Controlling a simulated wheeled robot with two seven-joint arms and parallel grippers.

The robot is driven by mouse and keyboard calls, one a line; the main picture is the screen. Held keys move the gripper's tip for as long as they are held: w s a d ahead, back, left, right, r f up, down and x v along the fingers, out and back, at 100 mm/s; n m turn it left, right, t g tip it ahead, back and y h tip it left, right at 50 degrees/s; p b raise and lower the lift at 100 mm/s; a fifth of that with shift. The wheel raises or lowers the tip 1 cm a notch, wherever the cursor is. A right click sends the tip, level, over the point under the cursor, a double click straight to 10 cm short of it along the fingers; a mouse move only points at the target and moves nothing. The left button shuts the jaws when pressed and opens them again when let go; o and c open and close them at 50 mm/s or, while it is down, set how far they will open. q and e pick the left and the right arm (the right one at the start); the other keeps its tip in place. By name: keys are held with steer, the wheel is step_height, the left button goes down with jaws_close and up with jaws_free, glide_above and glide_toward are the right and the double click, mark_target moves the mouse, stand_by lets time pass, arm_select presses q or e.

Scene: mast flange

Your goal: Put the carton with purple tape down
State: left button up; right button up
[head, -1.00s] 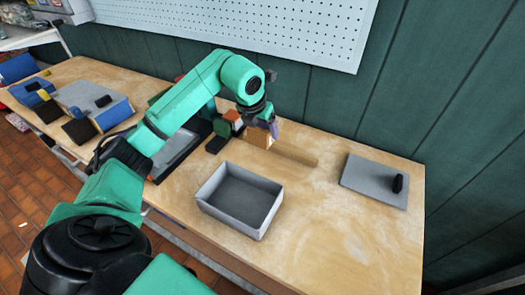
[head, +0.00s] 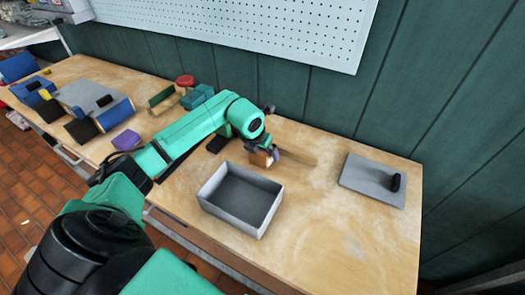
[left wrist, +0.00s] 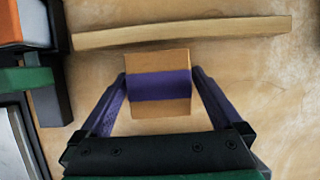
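The carton with purple tape (head: 260,159) is a small tan box with a purple band. In the left wrist view the carton (left wrist: 160,110) sits squarely between the two purple fingers, which lie along its sides. My left gripper (head: 268,154) is shut on it, over the wooden table behind the grey bin. I cannot tell whether the carton's underside touches the table. My right gripper is not in view.
An open grey bin (head: 228,216) stands in front. A grey plate (head: 365,187) with a black piece is at the right. The table between bin and plate (head: 320,205) is clear. Several blocks crowd the left.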

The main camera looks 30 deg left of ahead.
arm_select(q)
steer(key=shift+r, duration=0.15)
steer(key=b+v, duration=0.1)
steer(key=v, duration=1.1)
steer(key=shift+b, duration=0.4)
